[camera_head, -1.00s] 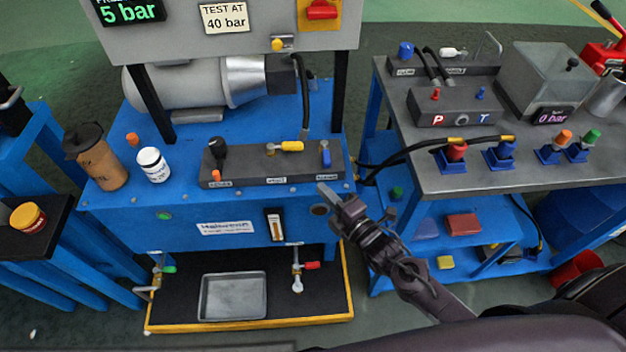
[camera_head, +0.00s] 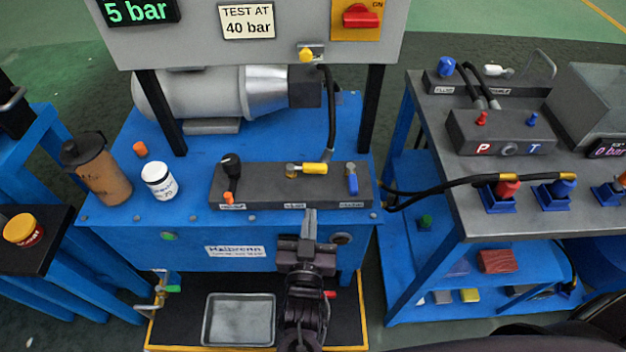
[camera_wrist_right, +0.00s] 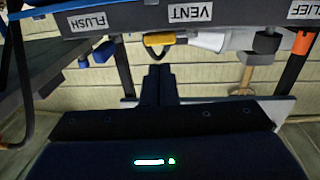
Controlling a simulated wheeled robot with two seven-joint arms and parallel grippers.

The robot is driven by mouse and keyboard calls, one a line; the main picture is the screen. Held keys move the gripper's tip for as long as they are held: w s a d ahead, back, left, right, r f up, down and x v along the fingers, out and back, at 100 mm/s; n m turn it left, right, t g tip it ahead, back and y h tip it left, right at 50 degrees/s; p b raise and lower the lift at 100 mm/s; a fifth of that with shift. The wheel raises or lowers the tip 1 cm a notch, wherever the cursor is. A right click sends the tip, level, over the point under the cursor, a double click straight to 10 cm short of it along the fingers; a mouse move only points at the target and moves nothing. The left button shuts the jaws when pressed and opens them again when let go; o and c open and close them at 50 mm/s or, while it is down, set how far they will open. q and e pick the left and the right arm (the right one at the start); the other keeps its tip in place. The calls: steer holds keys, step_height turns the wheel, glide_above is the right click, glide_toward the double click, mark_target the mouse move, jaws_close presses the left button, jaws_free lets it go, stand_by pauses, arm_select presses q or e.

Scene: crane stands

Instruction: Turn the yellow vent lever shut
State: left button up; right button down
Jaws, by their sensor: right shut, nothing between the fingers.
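The yellow vent lever (camera_head: 314,168) sits on the dark valve block (camera_head: 255,197). Its yellow handle lies sideways, pointing right from a brass-coloured pivot. The VENT label is on the block's front edge below it. My right gripper (camera_head: 310,218) is shut and empty, in front of the block with its fingertips near the front edge, apart from the lever. In the right wrist view the lever (camera_wrist_right: 165,39) shows beyond the closed fingers (camera_wrist_right: 159,82). My left gripper is not in view.
A blue lever (camera_head: 352,182) stands right of the yellow one. A black knob (camera_head: 231,164) and orange lever (camera_head: 229,198) are at the block's left end. A black hose (camera_head: 331,115) comes down behind the block. A white jar (camera_head: 158,181) and brown bottle (camera_head: 98,172) stand left.

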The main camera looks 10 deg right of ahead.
mark_target(314, 172)
steer(key=x, duration=1)
steer(key=shift+w, duration=0.1)
